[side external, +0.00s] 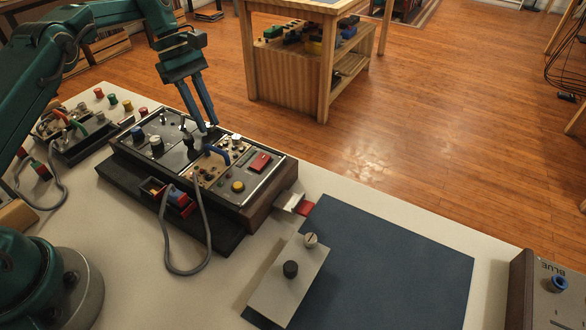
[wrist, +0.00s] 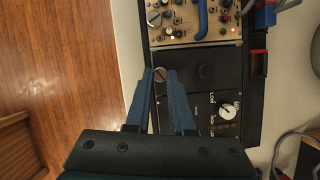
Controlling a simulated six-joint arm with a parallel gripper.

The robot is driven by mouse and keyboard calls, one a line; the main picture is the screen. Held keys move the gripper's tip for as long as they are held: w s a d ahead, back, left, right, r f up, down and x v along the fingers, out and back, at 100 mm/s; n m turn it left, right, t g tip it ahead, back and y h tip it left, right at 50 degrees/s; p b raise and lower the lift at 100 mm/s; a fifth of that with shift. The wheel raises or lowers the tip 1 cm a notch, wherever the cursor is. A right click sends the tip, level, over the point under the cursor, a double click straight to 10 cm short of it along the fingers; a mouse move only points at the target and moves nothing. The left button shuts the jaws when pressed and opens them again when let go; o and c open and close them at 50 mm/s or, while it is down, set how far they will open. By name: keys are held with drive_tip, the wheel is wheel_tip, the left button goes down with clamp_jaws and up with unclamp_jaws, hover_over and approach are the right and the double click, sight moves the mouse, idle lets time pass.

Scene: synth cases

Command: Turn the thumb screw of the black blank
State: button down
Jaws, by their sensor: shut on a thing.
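In the wrist view a slotted silver thumb screw (wrist: 160,74) sits at the panel's left end. My gripper (wrist: 162,78) is shut on this screw, with one blue finger on each side of its head. In the side view my gripper (side external: 208,128) reaches down to the far edge of the black blank (side external: 178,151), and the fingertips hide most of the screw there.
The rack (side external: 262,200) also holds a gold module with a blue handle (side external: 217,154) and a black module with a white knob (side external: 156,142). A grey cable (side external: 205,225) loops in front. A grey plate (side external: 270,289) lies partly on a blue mat (side external: 390,260).

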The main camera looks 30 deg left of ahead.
drive_tip(key=c, duration=0.8)
unclamp_jaws()
drive_tip(key=shift+o, duration=0.2)
drive_tip(key=shift+n, duration=0.4)
